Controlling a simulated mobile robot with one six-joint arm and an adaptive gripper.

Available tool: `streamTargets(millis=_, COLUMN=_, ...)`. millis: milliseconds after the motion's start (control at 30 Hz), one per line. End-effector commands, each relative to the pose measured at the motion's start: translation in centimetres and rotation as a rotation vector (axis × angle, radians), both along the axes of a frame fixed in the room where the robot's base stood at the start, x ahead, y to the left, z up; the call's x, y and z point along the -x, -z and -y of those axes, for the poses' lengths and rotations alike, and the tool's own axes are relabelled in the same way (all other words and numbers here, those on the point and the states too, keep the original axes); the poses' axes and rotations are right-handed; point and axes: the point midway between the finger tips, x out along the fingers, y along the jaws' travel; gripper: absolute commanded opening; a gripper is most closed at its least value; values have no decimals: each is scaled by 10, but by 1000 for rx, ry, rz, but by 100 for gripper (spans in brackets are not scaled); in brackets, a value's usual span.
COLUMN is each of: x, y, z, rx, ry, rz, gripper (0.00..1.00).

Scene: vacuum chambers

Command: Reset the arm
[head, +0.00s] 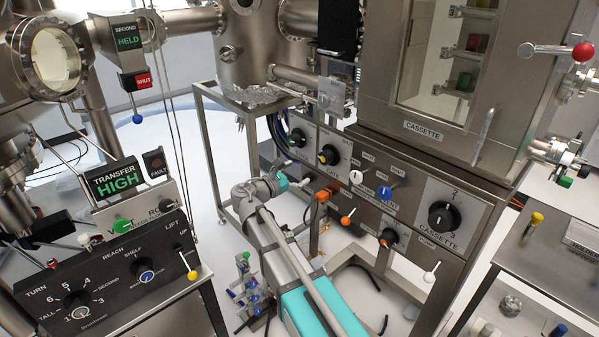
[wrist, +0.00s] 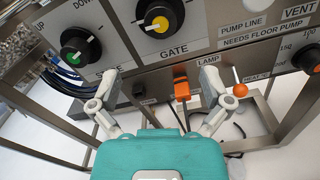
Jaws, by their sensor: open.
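My gripper (wrist: 159,76) shows in the wrist view with its two grey fingers spread wide and nothing between them. It faces the lower part of the steel control panel, below the black GATE knob (wrist: 160,18). In the head view my teal and grey arm reaches up from the bottom centre, and my gripper (head: 297,172) is close to the panel, partly hidden by the wrist. I see no contact with any control.
The panel carries a CASSETTE knob (head: 442,215), a blue knob (head: 384,192) and an orange-tipped lever (head: 347,220). A TRANSFER HIGH sign (head: 115,180) stands above a black console (head: 110,285) at left. A steel bench (head: 560,265) is at right. White floor shows between.

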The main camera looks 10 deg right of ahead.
Motion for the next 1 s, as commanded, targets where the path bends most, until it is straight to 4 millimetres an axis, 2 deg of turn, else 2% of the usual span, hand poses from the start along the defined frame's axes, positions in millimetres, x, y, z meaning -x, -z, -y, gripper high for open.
streamTargets(millis=267, x=1, y=1, z=3, rx=-15, ry=5, rz=2, gripper=98)
streamTargets(millis=467, x=13, y=10, z=26, rx=-144, ry=48, rz=30, gripper=98)
streamTargets(millis=667, x=39, y=31, z=64, rx=-415, ry=160, rz=97, gripper=98)
streamTargets(millis=800, x=63, y=49, z=88, rx=-638, ry=280, rz=162, gripper=98)
streamTargets(millis=1000, x=101, y=72, z=110, rx=-934, ry=484, rz=259, gripper=98)
